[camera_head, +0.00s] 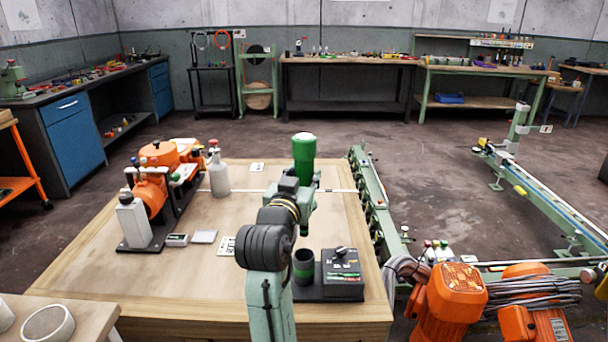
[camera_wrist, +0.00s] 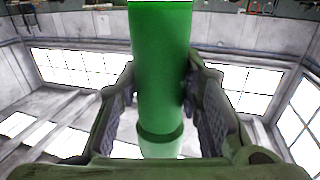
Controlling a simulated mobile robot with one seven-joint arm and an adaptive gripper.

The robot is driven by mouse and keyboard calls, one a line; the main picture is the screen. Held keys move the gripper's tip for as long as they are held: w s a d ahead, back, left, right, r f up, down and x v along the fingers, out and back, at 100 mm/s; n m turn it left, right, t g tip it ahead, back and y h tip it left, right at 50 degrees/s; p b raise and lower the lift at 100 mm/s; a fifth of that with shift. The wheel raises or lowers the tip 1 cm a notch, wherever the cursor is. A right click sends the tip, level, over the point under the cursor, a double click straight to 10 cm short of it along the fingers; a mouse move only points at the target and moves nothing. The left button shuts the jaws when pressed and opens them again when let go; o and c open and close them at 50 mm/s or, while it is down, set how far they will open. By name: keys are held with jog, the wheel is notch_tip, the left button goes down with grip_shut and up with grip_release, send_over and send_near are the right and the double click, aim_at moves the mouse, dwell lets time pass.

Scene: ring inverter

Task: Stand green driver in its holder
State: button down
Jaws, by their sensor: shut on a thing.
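The green driver (camera_head: 304,150) is a thick green cylinder with a pale cap. It stands roughly upright in my gripper (camera_head: 301,188), above the table's right half. In the wrist view the driver (camera_wrist: 162,60) runs between the two fingers of my gripper (camera_wrist: 160,95), which is shut on it. Part of the driver's lower end is hidden by my gripper.
The wooden table (camera_head: 140,285) also bears a grey-white bottle (camera_head: 219,172), orange machinery (camera_head: 150,188), a pale container (camera_head: 132,220) and small flat items. A green rail (camera_head: 372,205) runs along its right edge. The table's front left is clear.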

aim_at(303, 233)
jog(key=shift+f+b, duration=5.05)
jog(key=shift+f, duration=2.45)
jog(key=c, duration=1.3)
grip_release()
jog(key=shift+s, duration=0.1)
jog(key=shift+o, duration=1.2)
jog(key=shift+f, duration=0.1)
